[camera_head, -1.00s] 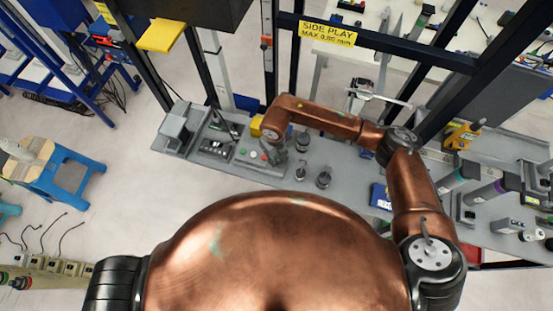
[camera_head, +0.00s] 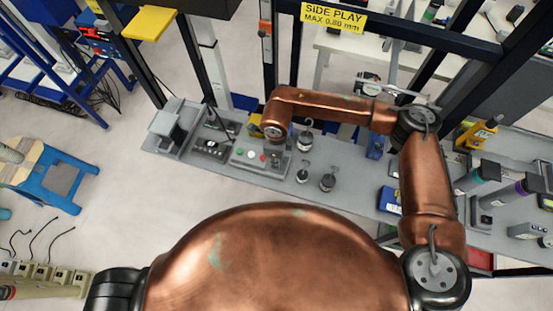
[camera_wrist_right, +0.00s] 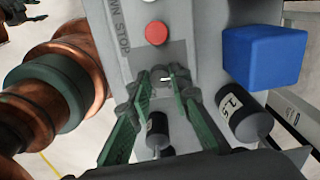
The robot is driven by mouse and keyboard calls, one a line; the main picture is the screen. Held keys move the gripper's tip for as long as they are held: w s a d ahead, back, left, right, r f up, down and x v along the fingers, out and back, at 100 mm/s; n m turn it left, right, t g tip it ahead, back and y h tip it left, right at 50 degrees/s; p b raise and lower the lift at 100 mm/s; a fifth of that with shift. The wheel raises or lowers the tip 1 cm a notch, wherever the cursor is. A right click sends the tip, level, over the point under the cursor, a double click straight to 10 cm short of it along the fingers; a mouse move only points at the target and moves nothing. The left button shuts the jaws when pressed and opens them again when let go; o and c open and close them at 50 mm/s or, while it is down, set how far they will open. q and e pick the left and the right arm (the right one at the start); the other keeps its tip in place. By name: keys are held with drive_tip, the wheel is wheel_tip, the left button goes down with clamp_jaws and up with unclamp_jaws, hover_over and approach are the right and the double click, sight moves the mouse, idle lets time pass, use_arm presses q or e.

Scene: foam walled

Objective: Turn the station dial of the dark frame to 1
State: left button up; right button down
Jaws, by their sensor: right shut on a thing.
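The dial (camera_wrist_right: 165,79) is a small knob with a pale mark on a grey control box, beside the red button (camera_wrist_right: 157,33) in the right wrist view. Its numbers cannot be read. My right gripper (camera_wrist_right: 163,80) has its green fingers closed around the dial. My right forearm hides the dial there. My left gripper is not in view.
Several hook weights (camera_head: 328,182) stand right of the box; one (camera_wrist_right: 243,116) sits close to my right fingers. A blue block (camera_wrist_right: 265,58) is beside the box. A yellow sign (camera_head: 333,18) hangs on the frame's crossbar.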

drive_tip(key=shift+n, duration=0.4)
drive_tip(key=c, duration=1.8)
unclamp_jaws()
drive_tip(key=shift+o, duration=0.2)
